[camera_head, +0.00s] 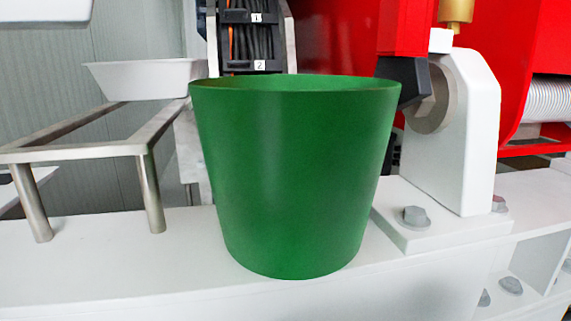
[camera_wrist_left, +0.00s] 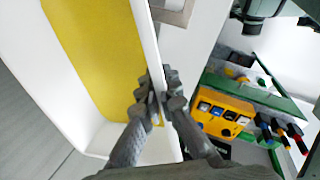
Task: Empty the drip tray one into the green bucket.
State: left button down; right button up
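The green bucket (camera_head: 295,180) stands upright on a white ledge in the middle of the head view; its inside is mostly hidden. In the left wrist view a white tray (camera_wrist_left: 72,60) holds a yellow layer, apparently liquid. My left gripper (camera_wrist_left: 160,92) is shut on this tray's side wall, with one finger on each side. A white tray (camera_head: 145,80) also shows by a metal frame at the left of the head view. I cannot tell whether it is the held one. No tray number is readable. My right gripper is not in view.
The metal frame (camera_head: 75,148) stands left of the bucket. A white object (camera_head: 45,12) is cut off at the top left. A white bolted bracket (camera_head: 462,140) and red machinery (camera_head: 340,35) are right and behind. A yellow control box (camera_wrist_left: 222,113) shows in the wrist view.

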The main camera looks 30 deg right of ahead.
aim_at(294, 163)
jog(key=j+z, duration=0.15)
jog(key=z, duration=0.25)
jog(key=j+z, duration=0.2)
jog(key=z, duration=0.2)
jog(key=j+z, duration=0.15)
jog(key=z, duration=0.25)
